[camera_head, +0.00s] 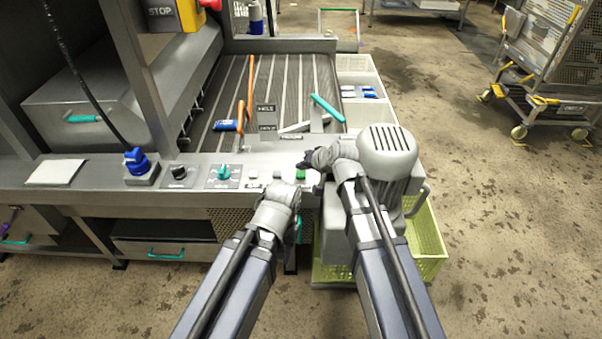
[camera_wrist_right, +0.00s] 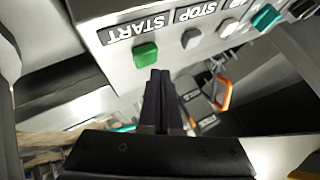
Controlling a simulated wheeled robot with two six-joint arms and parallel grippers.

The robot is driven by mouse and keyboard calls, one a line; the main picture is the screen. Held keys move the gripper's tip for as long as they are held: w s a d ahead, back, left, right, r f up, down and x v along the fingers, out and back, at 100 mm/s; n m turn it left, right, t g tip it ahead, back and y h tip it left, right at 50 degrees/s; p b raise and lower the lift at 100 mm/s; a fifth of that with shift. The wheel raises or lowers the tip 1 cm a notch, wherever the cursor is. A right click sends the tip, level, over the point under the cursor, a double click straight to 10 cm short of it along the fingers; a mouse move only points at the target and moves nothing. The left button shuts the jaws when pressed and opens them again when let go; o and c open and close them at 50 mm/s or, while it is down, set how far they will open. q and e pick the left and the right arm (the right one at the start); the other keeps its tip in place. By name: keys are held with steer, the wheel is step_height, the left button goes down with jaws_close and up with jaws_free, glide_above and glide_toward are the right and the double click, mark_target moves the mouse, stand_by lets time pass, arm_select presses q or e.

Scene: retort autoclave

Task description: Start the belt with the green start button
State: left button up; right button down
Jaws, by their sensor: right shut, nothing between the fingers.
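The green start button (camera_head: 300,174) is on the grey control panel, just in front of my right gripper (camera_head: 306,165). In the right wrist view, the green button (camera_wrist_right: 146,54) sits beside the START label (camera_wrist_right: 135,29). My right gripper (camera_wrist_right: 160,75) is shut and empty, its fingertips close to the button. I see no clear contact; the exact gap cannot be told. My left arm ends at the panel's front edge, left of the right arm; the left fingers are hidden behind its wrist.
A grey button (camera_wrist_right: 190,38) beside the STOP label (camera_wrist_right: 195,12) is next to the green one. A teal selector knob (camera_head: 223,172) and a blue knob (camera_head: 137,160) are further left. A grey motor housing (camera_head: 388,152) stands close to my right wrist. Tools lie on the slatted belt (camera_head: 215,105) behind.

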steer(key=shift+f+b, duration=0.4)
